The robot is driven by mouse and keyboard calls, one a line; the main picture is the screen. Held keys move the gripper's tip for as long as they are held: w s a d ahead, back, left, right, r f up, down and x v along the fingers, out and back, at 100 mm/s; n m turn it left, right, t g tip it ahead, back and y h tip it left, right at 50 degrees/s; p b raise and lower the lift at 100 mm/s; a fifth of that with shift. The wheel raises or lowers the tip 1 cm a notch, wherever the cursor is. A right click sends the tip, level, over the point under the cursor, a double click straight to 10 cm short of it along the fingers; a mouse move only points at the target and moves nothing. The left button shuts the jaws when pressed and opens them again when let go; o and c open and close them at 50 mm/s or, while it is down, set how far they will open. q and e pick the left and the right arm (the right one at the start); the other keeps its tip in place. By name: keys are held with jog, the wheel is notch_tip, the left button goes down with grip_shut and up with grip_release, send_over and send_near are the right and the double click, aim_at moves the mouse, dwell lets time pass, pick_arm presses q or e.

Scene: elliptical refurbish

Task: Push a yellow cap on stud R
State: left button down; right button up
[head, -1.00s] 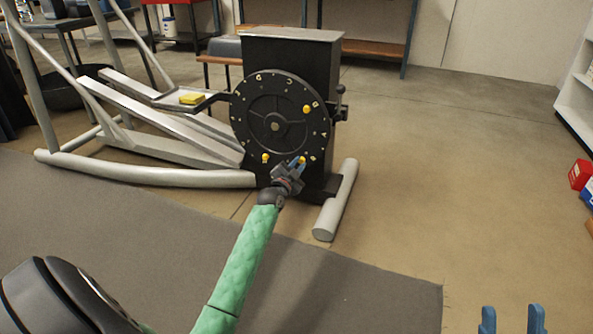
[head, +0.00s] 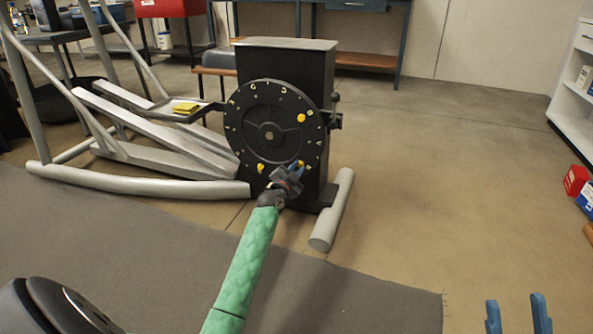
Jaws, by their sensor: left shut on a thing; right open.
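A black round disc (head: 246,135) with pale marks around its rim is on the front of a dark upright housing. Yellow caps show on the disc: one at the upper right (head: 301,118) and one at the lower left (head: 261,168). My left gripper (head: 297,168) is at the disc's lower right rim, shut on another yellow cap (head: 301,163). Its fingers partly hide this cap, and I cannot tell how far the cap is seated. The letter for stud R is too small to read. My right gripper (head: 518,314) is open and empty at the lower right, far from the disc.
The disc's housing (head: 287,58) belongs to an elliptical trainer with pale rails (head: 140,183) and a foot tube (head: 331,210). A yellow block (head: 186,108) lies on a pedal. A grey mat (head: 370,298) covers the near floor. Red and blue boxes (head: 576,180) stand at the right edge.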

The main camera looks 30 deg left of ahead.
dwell(0.4)
pick_arm(q)
jog(key=shift+p, duration=0.35)
dwell(0.4)
dwell(0.5)
jog(key=shift+w+a, duration=0.1)
jog(key=shift+w, duration=0.25)
dwell(0.3)
jog(key=shift+w+a, duration=0.1)
jog(key=shift+w, duration=0.1)
dwell(0.3)
